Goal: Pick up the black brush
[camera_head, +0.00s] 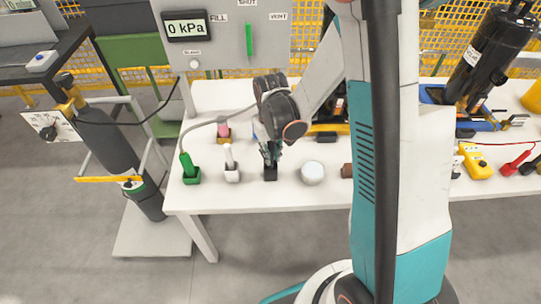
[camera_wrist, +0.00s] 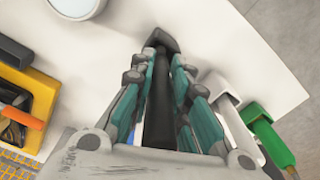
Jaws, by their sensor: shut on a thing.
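The black brush (camera_head: 270,173) is upright near the front edge of the white table, its black block-shaped lower end at about tabletop level. I cannot tell whether it touches the table. My gripper (camera_head: 270,154) points down over it and is shut on its handle. In the wrist view, the black brush (camera_wrist: 158,112) runs between the two teal-padded fingers of my gripper (camera_wrist: 163,68), with its block end beyond the fingertips. In the head view my gripper hides most of the handle.
A white brush (camera_head: 232,172) and a green brush (camera_head: 191,172) stand to the left. A round white-lidded jar (camera_head: 312,173) stands close on the right, with a brown item (camera_head: 347,170) beyond. A grey panel (camera_head: 228,40) reading 0 kPa rises behind the table (camera_head: 290,199).

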